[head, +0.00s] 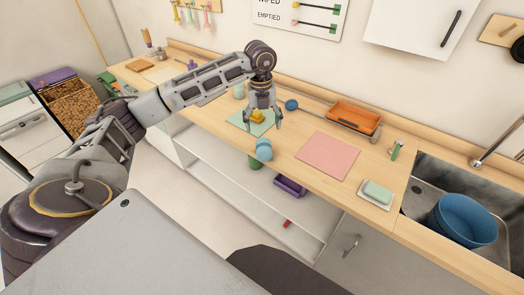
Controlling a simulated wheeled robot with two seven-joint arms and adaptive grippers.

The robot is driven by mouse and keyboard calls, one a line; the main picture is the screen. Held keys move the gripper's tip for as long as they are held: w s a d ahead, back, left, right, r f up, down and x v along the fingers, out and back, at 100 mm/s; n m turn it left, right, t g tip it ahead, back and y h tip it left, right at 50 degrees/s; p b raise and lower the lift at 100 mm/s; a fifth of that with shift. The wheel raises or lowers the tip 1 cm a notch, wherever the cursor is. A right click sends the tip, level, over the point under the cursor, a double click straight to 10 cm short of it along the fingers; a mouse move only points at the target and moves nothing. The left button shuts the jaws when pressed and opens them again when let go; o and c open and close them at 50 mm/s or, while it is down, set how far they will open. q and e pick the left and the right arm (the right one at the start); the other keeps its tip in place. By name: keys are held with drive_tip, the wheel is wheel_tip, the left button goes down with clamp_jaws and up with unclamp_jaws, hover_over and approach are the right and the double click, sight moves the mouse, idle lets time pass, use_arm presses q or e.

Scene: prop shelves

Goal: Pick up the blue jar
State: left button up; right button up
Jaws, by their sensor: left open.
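A light blue rounded object (264,149), which looks like the blue jar, is at the front edge of the wooden counter. My left gripper (265,126) points down above the counter, just behind the blue jar in the picture. Its fingers are apart, with nothing held between them. A yellow object (257,117) on a green mat (243,122) shows behind the fingers. My right gripper is not in view.
A dark green object (255,162) shows just below the jar. A blue ball-like item (291,104), orange tray (353,117), pink mat (328,155) and soap dish (376,193) are to the right. A blue tub (463,219) stands in the sink.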

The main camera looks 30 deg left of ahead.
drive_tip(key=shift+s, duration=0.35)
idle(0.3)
